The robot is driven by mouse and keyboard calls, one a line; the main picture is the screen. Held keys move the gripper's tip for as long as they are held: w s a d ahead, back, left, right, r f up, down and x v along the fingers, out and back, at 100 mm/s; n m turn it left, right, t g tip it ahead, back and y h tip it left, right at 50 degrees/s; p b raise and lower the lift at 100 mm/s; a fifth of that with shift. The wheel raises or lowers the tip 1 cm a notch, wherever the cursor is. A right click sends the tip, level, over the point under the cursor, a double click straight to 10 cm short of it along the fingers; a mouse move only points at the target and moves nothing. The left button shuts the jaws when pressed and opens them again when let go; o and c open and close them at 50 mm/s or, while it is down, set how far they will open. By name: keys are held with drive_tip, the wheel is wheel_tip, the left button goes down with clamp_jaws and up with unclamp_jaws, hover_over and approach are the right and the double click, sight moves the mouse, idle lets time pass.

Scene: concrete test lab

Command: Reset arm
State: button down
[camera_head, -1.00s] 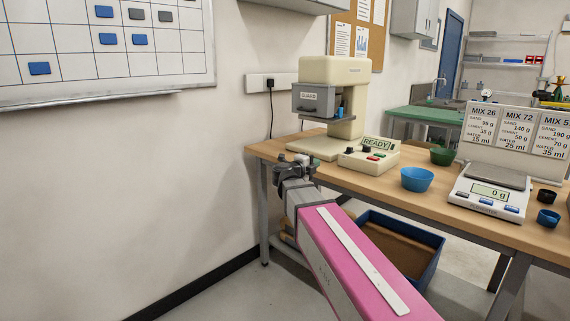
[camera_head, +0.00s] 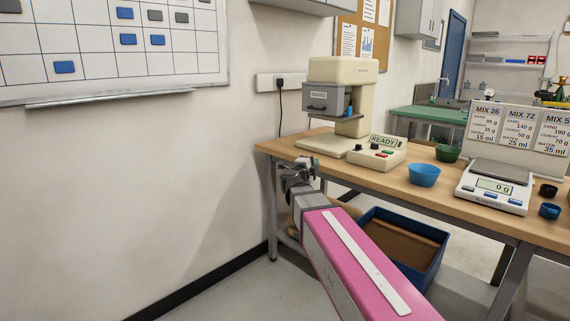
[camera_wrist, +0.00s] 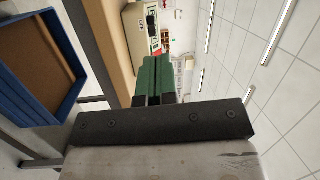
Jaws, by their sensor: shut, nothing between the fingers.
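My pink and grey arm reaches forward from the bottom of the head view. My gripper (camera_head: 305,163) is at its far end, beside the left end of the workbench (camera_head: 469,215), near the cream press machine (camera_head: 357,90). In the wrist view, my gripper (camera_wrist: 153,72) shows two green fingers pressed together with nothing between them. The wrist view is turned on its side.
A blue bin (camera_head: 421,274) with a brown inside sits below the bench. A blue bowl (camera_head: 424,176), a green bowl (camera_head: 447,153), a scale (camera_head: 494,190) reading 0 g and a control box (camera_head: 377,158) reading READY stand on the bench. A wall (camera_head: 150,190) is at left.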

drive_tip(key=s+a+f+n+g+y, duration=0.2)
drive_tip(key=f+n+y, duration=0.5)
drive_tip(key=f+n, duration=0.3)
drive_tip(key=s+a+f+n+g+y, duration=0.2)
drive_tip(key=s+f+n+y, duration=0.1)
drive_tip(key=f+n+y, duration=0.55)
drive_tip(key=s+d+f+n+g+h, duration=0.2)
drive_tip(key=s+d+f+g, duration=0.4)
drive_tip(key=s+f, duration=0.2)
drive_tip(key=s+d+f+n+g+h, duration=0.2)
drive_tip(key=s+d+f+g, duration=0.4)
drive_tip(key=s+f, duration=0.3)
drive_tip(key=shift+s+f+h, duration=0.25)
drive_tip(key=shift+s+h, duration=0.4)
drive_tip(key=shift+s, duration=0.6)
drive_tip(key=c, duration=1.8)
unclamp_jaws()
drive_tip(key=shift+n, duration=0.25)
